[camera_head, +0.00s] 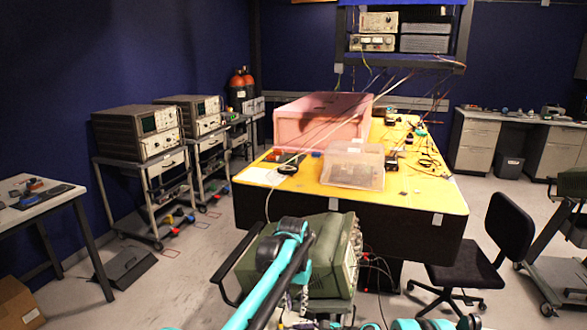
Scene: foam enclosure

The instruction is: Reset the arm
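My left arm (288,250), teal and black, rises from the bottom edge in front of a green-grey instrument. I cannot make out its gripper fingers clearly, nor whether they are open or shut. No held object is visible there. Teal parts of my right arm (440,324) show only at the bottom edge, and its gripper is not visible. The pink foam enclosure (318,122) stands on the yellow-topped table (420,197), well beyond my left arm. A clear plastic box (353,166) stands in front of it.
The green-grey instrument (338,262) stands close behind my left arm. A black chair (508,228) is at the right. Carts with old instruments (147,131) line the left wall. Open floor (185,262) lies left of the table.

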